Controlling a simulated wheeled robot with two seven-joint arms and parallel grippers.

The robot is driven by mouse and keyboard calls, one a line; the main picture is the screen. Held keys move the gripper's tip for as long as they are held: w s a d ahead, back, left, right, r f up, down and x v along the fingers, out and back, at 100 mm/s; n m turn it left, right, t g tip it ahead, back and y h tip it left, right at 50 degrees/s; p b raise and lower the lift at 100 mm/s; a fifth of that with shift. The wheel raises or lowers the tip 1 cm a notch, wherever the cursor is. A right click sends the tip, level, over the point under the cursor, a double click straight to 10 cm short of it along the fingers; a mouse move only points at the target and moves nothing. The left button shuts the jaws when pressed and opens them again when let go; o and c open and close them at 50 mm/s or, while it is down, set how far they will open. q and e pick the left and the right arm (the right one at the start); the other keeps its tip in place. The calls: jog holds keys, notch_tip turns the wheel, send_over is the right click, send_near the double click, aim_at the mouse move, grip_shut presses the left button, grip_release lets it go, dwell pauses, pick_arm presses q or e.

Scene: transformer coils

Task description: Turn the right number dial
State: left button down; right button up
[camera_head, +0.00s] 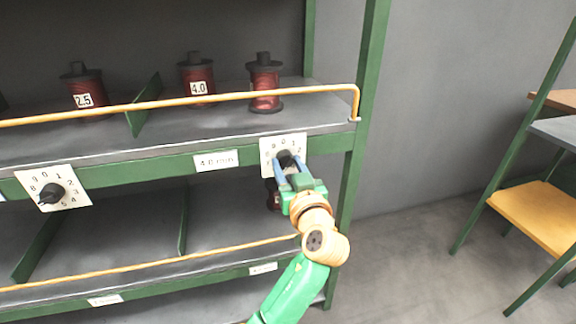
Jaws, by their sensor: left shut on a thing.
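The right number dial (298,143) is a white square plate with digits on the shelf's front edge, near the right post. Its dark knob (284,158) is partly covered by my left gripper (286,165), whose blue fingers are shut on it. The lower digits are hidden behind the gripper. The left number dial (53,188) has a black knob whose pointer is towards the lower left. My right gripper is not in view.
Red coils, one marked 2.5 (88,88), one marked 4.0 (197,74) and one unmarked (264,84), stand behind the yellow rail (180,104). A green post (361,130) stands right of the dial. A yellow-shelved rack (540,212) is far right, with clear floor between.

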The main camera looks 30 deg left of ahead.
pick_arm(q)
jog(key=m+p, duration=0.2)
jog(key=m, duration=0.1)
jog(key=shift+r, duration=0.15)
jog(key=shift+m+p, duration=1)
jog(key=shift+m, duration=0.9)
jog(key=shift+c, duration=1.9)
grip_release()
jog(key=shift+f, duration=0.2)
